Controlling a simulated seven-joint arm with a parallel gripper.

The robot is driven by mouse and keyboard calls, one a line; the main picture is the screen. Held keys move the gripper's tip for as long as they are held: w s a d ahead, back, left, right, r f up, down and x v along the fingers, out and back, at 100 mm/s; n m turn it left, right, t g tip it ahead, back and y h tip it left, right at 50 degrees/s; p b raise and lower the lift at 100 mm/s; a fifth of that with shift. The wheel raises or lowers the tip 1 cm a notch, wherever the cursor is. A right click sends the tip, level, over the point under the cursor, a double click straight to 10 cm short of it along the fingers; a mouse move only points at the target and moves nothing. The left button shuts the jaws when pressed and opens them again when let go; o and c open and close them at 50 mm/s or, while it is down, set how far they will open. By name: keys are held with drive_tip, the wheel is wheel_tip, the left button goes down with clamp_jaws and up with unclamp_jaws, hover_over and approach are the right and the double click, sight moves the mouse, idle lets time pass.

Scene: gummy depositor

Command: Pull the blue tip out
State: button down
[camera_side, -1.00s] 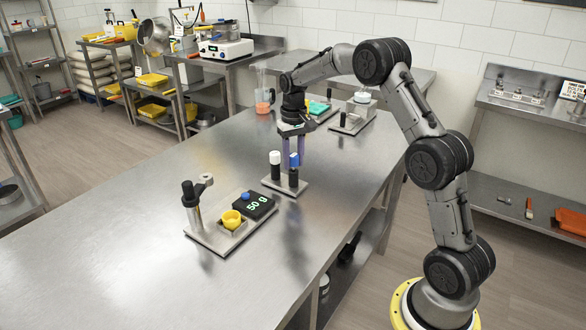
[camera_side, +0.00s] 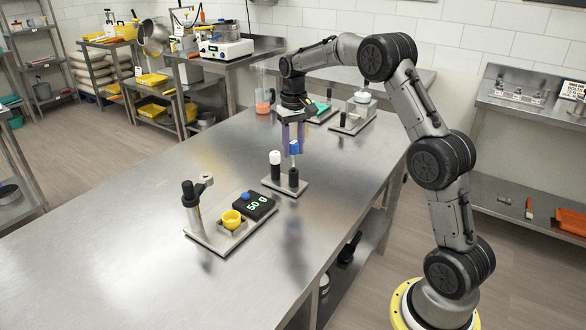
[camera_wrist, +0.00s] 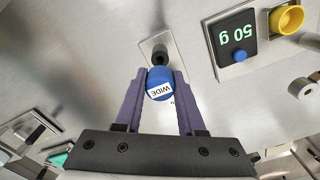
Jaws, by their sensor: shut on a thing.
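The blue tip (camera_side: 294,148), labelled WIDE in the wrist view (camera_wrist: 160,84), is held between the purple fingers of my gripper (camera_side: 293,142). In the side view it is raised above a black post (camera_side: 293,177) on a small metal plate (camera_side: 272,186). A thin pale stem shows below the blue part, and its lower end is close to the post's top. I cannot tell whether it is fully clear of the post. The fingers also show on both sides of the blue tip in the wrist view.
A white-topped black post (camera_side: 275,158) stands on the same plate, just left. At the front left, a metal base (camera_side: 208,236) carries a scale reading 50 g (camera_side: 255,205) and a yellow cup (camera_side: 231,219). The table's front left is clear.

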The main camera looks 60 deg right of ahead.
drive_tip(key=shift+r, duration=0.2)
drive_tip(key=shift+r, duration=2.5)
drive_tip(key=c, duration=1)
unclamp_jaws()
clamp_jaws()
